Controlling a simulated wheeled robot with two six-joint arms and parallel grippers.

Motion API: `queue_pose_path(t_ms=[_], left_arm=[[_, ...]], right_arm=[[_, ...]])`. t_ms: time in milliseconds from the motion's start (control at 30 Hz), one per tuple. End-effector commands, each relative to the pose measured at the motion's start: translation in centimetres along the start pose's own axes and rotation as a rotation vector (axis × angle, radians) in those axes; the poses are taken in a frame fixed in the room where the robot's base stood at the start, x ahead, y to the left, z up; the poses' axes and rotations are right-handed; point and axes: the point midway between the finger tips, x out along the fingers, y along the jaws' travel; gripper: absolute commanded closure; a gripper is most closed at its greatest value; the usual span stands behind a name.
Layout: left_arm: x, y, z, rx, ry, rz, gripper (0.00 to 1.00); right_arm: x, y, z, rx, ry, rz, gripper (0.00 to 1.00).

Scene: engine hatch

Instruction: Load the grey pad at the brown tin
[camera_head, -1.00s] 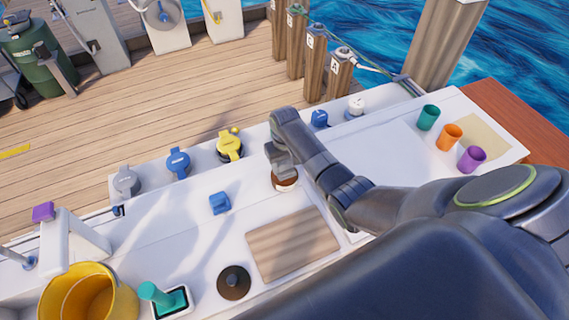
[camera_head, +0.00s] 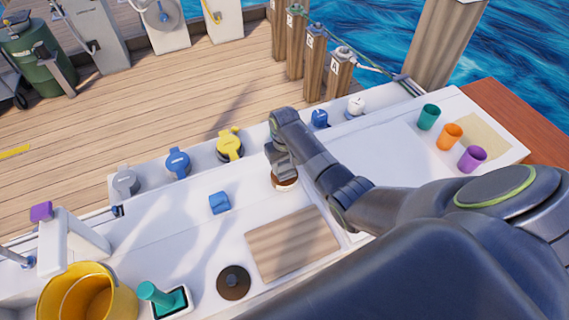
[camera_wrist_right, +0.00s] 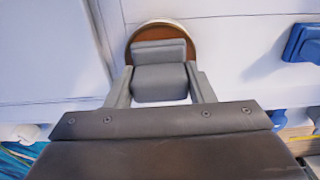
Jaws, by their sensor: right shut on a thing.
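My right gripper (camera_head: 281,163) is shut on the grey pad (camera_wrist_right: 160,82), a small block that shows between the two fingers in the right wrist view. The brown tin (camera_head: 287,184) is round with a pale rim and sits on the white counter. In the right wrist view the brown tin (camera_wrist_right: 158,32) lies directly behind the pad, which overlaps its brown inside. The fingers and pad hide much of the tin. I cannot tell whether the pad touches it. My left gripper is not in view.
A wooden board (camera_head: 293,243), a dark brown disc (camera_head: 234,283) and a blue block (camera_head: 220,203) lie near the tin. A yellow bucket (camera_head: 124,298) and a teal-handled thing (camera_head: 157,294) stand at front left. Teal, orange and purple cups (camera_head: 472,158) stand at right.

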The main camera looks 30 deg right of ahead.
Motion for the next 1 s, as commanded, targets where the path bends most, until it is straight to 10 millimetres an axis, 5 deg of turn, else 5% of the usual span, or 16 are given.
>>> queue_pose_path(t_ms=[1000], left_arm=[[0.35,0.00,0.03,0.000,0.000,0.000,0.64]], right_arm=[[0.70,-0.04,-0.02,0.000,0.000,0.000,0.70]])
